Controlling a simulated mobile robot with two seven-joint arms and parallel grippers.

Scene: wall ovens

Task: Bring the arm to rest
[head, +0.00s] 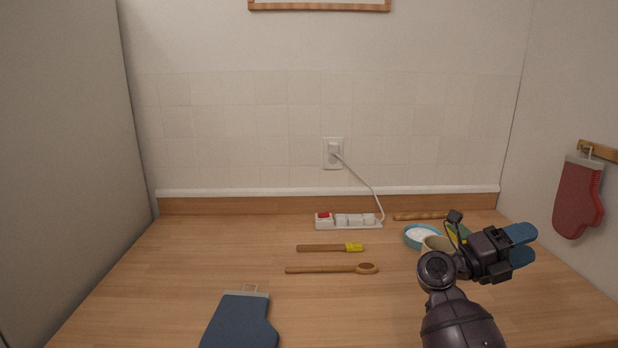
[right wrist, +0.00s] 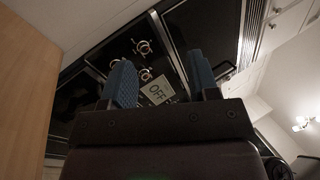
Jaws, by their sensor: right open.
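My right gripper (head: 528,245) is above the right part of the wooden counter, pointing right. Its two blue-padded fingers are apart with nothing between them. In the right wrist view, the fingers of the right gripper (right wrist: 162,78) frame a dark panel (right wrist: 120,50) with several round metal rings and a small sign reading OFF (right wrist: 157,90). My right arm covers part of a beige cup (head: 436,244). My left gripper does not show.
A blue mitt (head: 240,322) lies at the counter's front. A brush (head: 330,248), a wooden spoon (head: 325,269) and a power strip (head: 348,221) lie mid-counter. A blue bowl (head: 412,240) is beside the cup. A red mitt (head: 577,198) hangs right. The counter's left is clear.

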